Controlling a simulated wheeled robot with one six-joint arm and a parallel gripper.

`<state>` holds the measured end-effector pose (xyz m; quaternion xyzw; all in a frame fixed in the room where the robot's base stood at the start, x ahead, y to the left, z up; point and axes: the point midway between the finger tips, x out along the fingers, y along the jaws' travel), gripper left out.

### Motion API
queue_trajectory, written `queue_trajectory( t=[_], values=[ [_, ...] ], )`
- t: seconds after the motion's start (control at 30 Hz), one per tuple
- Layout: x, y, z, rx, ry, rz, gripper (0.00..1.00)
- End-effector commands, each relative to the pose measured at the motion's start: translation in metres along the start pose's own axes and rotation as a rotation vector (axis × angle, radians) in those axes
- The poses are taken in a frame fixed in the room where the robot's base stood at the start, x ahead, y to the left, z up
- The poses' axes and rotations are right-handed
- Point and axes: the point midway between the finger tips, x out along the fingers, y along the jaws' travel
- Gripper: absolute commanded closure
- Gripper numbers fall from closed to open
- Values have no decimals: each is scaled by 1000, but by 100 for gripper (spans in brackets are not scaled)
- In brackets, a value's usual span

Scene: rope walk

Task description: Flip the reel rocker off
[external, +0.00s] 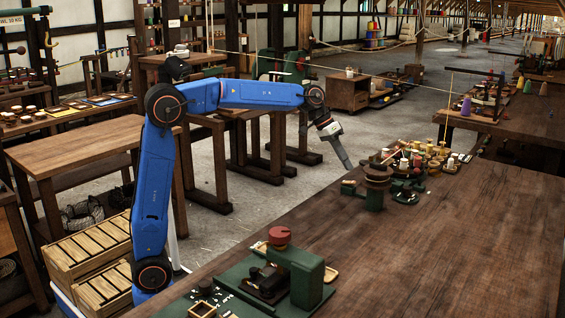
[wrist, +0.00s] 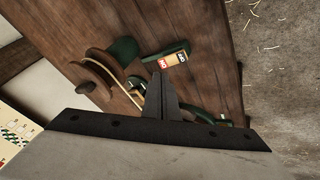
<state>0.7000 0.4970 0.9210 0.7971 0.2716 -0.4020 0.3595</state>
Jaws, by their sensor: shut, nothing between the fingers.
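Which end is pressed down cannot be told. My gripper (wrist: 161,82) is shut and empty, its tips just below the rocker in the picture, near the red end; contact cannot be told. The wooden reel (wrist: 96,72) is to the left. In the external view, my gripper (external: 347,164) points down beside the reel (external: 376,178) on its green stand; the rocker is too small to make out there.
The brown bench top (external: 440,235) is clear in front of the reel. Several small spools and fittings (external: 425,155) crowd behind it. A green block device with a red knob (external: 280,236) stands at the near end.

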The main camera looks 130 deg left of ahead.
Motion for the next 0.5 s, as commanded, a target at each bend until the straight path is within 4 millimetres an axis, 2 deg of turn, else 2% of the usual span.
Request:
queue_trajectory(
  t=[0.3, 0.5],
  values=[
    [-17, 12, -13, 1, 0, -1, 100],
    [-20, 14, -15, 0, 0, -1, 100]
  ],
)
